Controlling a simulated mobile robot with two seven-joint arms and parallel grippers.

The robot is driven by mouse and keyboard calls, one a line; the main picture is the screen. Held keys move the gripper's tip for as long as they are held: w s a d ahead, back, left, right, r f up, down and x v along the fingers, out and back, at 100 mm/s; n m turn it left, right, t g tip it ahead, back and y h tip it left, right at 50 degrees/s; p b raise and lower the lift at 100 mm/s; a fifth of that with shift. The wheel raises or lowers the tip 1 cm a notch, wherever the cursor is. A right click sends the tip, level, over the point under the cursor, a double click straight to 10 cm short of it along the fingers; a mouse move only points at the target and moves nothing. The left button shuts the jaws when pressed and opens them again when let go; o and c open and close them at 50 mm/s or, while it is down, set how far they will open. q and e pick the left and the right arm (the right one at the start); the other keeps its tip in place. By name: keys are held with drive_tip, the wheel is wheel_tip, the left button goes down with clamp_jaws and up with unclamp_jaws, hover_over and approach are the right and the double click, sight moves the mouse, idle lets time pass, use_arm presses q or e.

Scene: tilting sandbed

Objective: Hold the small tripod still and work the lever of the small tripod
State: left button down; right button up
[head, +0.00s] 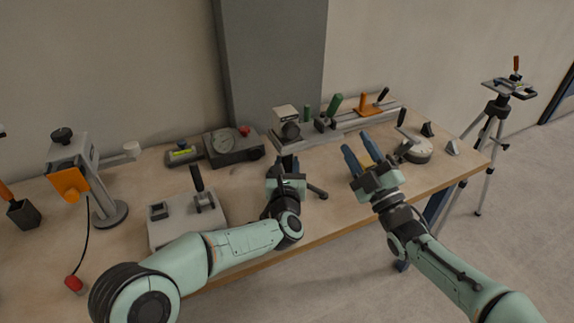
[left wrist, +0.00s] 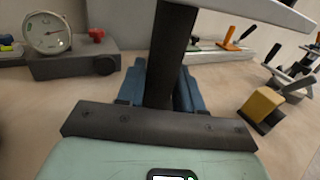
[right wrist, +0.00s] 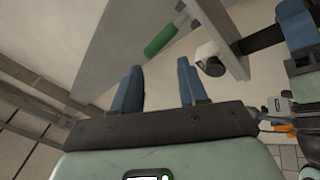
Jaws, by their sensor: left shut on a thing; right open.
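The small tripod has a dark column (left wrist: 168,60), a flat grey plate (right wrist: 234,55) on top and a dark leg (head: 318,191) on the table. My left gripper (head: 285,165) is shut on the column, below the plate. Its blue fingers flank the column in the left wrist view. A green-gripped lever (head: 307,112) appears to rise from the plate; its grip also shows in the right wrist view (right wrist: 165,38). A cream block (head: 285,113) with a dark round face sits there too. My right gripper (head: 357,146) is open and empty, right of the tripod, apart from the lever.
A gauge box (head: 232,147) stands left of the tripod. A rail (head: 350,122) with clamps runs behind. A yellow block (left wrist: 262,105) and a round-based clamp (head: 416,150) are to the right. A grey switch box (head: 185,220) is at front left. A large tripod (head: 490,125) stands beyond the table.

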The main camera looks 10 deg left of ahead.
drive_tip(key=c, duration=0.7)
drive_tip(key=shift+s+a, duration=0.1)
drive_tip(key=shift+s, duration=0.2)
clamp_jaws()
drive_tip(key=s+f+n+t+h, duration=0.2)
drive_tip(key=s+n+h, duration=0.1)
drive_tip(key=s, duration=0.3)
drive_tip(key=shift+d+f+n+t+h, duration=0.2)
drive_tip(key=shift+d+n+t+h, duration=0.15)
drive_tip(key=shift+h, duration=0.35)
drive_tip(key=shift+w, duration=0.1)
